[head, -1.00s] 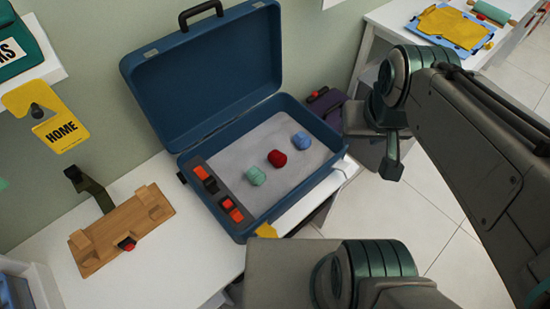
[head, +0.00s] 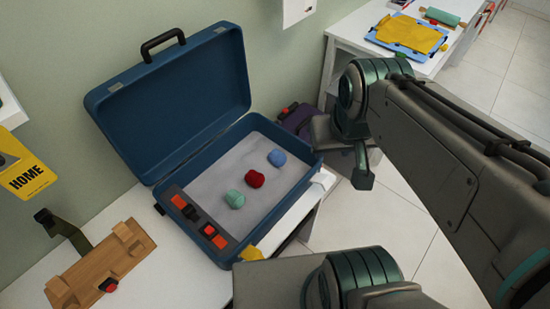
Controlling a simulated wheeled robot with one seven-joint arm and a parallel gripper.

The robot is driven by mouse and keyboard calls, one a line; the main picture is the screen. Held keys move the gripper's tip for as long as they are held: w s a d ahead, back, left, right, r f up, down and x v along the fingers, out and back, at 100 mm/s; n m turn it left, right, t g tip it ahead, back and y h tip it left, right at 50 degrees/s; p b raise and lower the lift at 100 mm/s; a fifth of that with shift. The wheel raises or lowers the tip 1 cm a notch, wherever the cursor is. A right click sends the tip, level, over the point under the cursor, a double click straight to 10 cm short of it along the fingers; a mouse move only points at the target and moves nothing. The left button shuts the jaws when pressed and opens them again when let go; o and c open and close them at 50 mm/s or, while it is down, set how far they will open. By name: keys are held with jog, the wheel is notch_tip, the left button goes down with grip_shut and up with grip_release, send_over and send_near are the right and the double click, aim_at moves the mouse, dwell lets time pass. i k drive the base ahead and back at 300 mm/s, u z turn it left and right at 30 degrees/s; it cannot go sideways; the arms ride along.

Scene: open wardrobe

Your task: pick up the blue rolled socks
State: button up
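The blue rolled socks (head: 277,157) lie on the grey lining of the open blue suitcase (head: 222,258), toward its far right corner. A red roll (head: 255,179) and a green roll (head: 235,199) lie in a row with them, nearer the front left. My arm reaches in from the right. A dark end piece (head: 363,172) hangs below its upper joint, right of the suitcase and apart from the socks. It seems to be part of my gripper, seen edge-on, so its opening does not show. Nothing covers the socks.
The suitcase lid stands open at the back. A strip with orange and black pieces (head: 193,213) runs along the case's left side. A wooden rack (head: 100,265) stands left on the white table. A purple bag (head: 298,120) is behind the case. Tiled floor (head: 410,235) is at right.

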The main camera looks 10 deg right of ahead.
aim_at(277, 157)
jog(key=k, duration=0.95)
jog(key=z, duration=0.85)
jog(key=i, duration=0.7)
jog(key=u, duration=0.6)
jog(key=i, duration=0.6)
jog(key=u, duration=0.55)
